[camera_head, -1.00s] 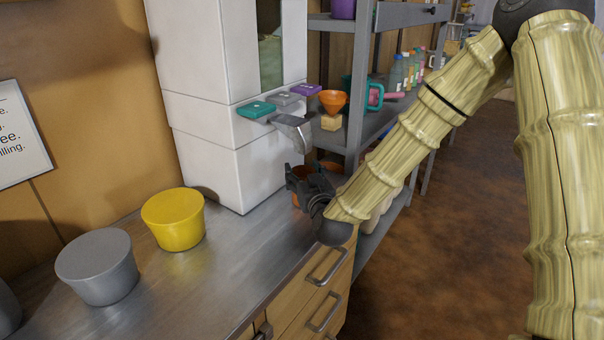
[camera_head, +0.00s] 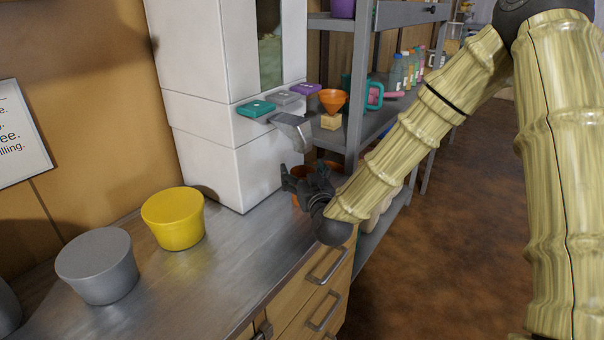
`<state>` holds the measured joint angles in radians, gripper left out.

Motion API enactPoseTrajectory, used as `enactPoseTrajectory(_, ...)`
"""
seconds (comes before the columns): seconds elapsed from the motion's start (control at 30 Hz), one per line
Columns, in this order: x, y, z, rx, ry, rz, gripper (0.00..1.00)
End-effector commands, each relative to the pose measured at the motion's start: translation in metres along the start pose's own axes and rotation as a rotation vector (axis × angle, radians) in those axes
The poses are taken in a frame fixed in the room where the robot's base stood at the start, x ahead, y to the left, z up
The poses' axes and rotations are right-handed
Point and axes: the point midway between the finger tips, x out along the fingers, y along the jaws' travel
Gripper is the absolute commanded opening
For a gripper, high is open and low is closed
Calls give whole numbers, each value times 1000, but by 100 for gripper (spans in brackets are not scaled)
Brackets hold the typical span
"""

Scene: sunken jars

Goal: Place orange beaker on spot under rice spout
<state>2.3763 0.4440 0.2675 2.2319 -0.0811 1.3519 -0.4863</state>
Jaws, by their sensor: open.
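The white rice dispenser (camera_head: 225,95) stands at the back of the metal counter, with a grey spout (camera_head: 293,131) on its right side below several coloured buttons. An orange vessel (camera_head: 296,201), probably the beaker, shows in small patches behind my gripper, below the spout. My gripper (camera_head: 296,182) is open, close in front of the orange vessel. My gripper hides most of it, so I cannot tell whether they touch. The spot under the spout is hidden by my gripper.
A yellow tub (camera_head: 174,220) and a grey tub (camera_head: 98,267) stand on the counter (camera_head: 215,285) to the left. A grey shelf (camera_head: 361,85) on the right holds an orange funnel (camera_head: 332,100) on a wooden block and several bottles. The counter's front middle is clear.

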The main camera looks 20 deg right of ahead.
Motion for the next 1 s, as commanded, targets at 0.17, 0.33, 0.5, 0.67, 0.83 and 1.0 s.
enactPoseTrajectory(0.17,-25,0,1,0,-2,-1,81)
enactPoseTrajectory(0.33,-57,0,1,0,-2,-1,81)
enactPoseTrajectory(0.5,-86,0,1,0,-2,-1,81)
enactPoseTrajectory(0.67,-107,0,1,0,-1,0,81)
enactPoseTrajectory(0.83,-117,0,1,-1,-2,0,81)
enactPoseTrajectory(1.0,-120,0,0,-1,-1,1,81)
